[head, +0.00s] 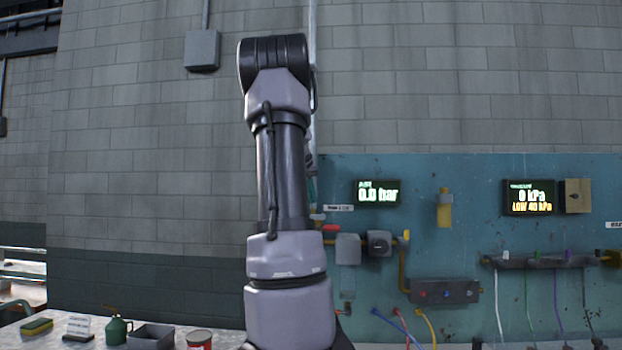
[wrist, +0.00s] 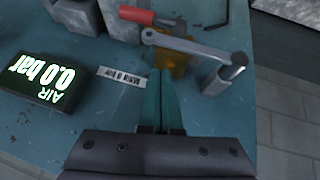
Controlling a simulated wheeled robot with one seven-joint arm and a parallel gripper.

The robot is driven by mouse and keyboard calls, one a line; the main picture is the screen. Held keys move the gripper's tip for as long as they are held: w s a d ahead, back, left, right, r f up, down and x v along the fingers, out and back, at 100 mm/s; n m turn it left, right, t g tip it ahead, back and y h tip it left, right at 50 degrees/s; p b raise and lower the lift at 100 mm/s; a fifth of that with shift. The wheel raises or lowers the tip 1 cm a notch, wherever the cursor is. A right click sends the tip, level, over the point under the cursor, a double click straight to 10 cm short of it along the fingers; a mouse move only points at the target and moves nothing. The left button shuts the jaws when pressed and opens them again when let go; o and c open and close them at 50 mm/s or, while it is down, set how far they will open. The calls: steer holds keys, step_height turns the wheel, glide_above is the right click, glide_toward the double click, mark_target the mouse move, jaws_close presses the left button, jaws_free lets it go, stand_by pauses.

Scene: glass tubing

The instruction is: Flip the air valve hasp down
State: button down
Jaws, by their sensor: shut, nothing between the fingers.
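In the wrist view, the air valve has a yellow body (wrist: 167,62) and a red handle (wrist: 137,14) on the teal panel. A grey metal bar (wrist: 195,45), which looks like the hasp, extends from the yellow body toward a grey block (wrist: 220,80) with a dark bent rod. My gripper (wrist: 165,74) has teal fingers, shut and empty. Their tips are just in front of the yellow body, near the bar; I cannot tell whether they touch. In the head view, the red handle (head: 331,228) shows beside my arm, which mostly hides the gripper and the hasp.
The AIR display (head: 377,192) reads 0.0 bar, and a label (wrist: 122,77) sits beside the valve. A grey box (head: 348,249) and a dark knob (head: 379,243) are close right of my arm. A bench (head: 45,338) with small items stands at lower left.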

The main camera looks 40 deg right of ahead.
steer(key=s+d+v, duration=0.1)
steer(key=v, duration=0.9)
steer(key=shift+r, duration=0.45)
steer(key=shift+s+d, duration=0.1)
steer(key=shift+d, duration=0.05)
steer(key=s+a+f+n+t+y, duration=0.2)
steer(key=a+f+y, duration=0.15)
steer(key=a, duration=1.05)
steer(key=s+a+f+n+t+y, duration=0.1)
steer(key=s+a+f+t+y, duration=0.3)
steer(key=a, duration=1)
steer(key=s+a+f+n, duration=0.1)
steer(key=s+a+f, duration=0.2)
steer(key=a, duration=0.4)
steer(key=s+a+f+g+y, duration=0.1)
steer(key=s+a+f, duration=0.3)
steer(key=a+f, duration=0.2)
steer(key=shift+s+a+f+n+g, duration=0.2)
steer(key=shift+a+f+n+g, duration=0.15)
steer(key=shift+a, duration=0.65)
steer(key=shift+d+r, duration=0.1)
steer(key=shift+d, duration=0.05)
